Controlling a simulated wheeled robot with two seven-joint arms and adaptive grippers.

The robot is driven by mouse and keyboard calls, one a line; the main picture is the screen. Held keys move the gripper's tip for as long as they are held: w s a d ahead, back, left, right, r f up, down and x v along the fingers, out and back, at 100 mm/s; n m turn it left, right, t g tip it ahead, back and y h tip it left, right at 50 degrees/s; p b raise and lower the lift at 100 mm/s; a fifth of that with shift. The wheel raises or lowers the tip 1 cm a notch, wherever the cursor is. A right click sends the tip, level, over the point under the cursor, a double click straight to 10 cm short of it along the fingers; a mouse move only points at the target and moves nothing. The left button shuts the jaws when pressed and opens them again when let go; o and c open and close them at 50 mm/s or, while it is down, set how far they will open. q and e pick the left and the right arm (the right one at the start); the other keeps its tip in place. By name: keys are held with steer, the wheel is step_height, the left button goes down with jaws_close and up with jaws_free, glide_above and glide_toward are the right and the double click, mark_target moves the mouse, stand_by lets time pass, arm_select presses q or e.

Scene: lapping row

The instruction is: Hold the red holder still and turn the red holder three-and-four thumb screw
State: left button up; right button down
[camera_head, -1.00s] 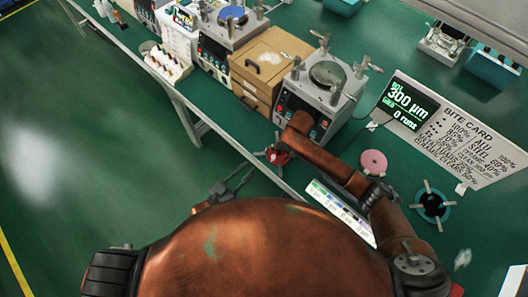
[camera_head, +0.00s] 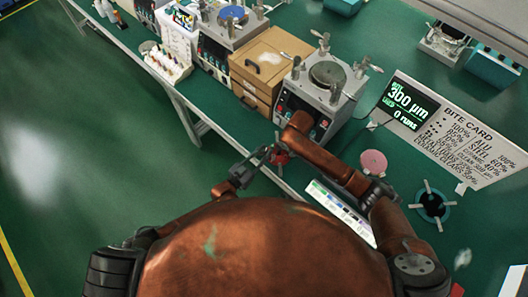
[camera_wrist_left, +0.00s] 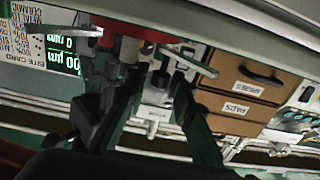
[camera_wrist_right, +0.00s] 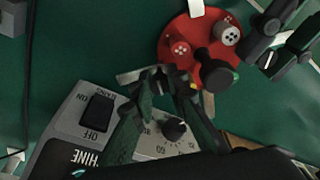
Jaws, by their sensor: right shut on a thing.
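The red holder (camera_head: 280,156) lies at the green bench's front edge, partly hidden by my arms.
A lapping machine (camera_head: 318,95) stands just behind the holder, with a wooden drawer box (camera_head: 268,62) to its left. A pink disc (camera_head: 373,162), a teal holder (camera_head: 433,203) and a labelled white strip (camera_head: 340,212) lie to the right.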

arm_select(q)
steer(key=shift+c, duration=0.2)
jaws_close()
steer(key=shift+s+d+n+t+y, duration=0.1)
steer(key=shift+d+n+t+y, duration=0.25)
steer(key=shift+n+y, duration=0.25)
steer(key=shift+r+n+t+y, duration=0.15)
steer(key=shift+n+t+y, duration=0.55)
steer(key=shift+y, duration=0.3)
steer(key=shift+a+y, duration=0.15)
steer(key=shift+y, duration=0.25)
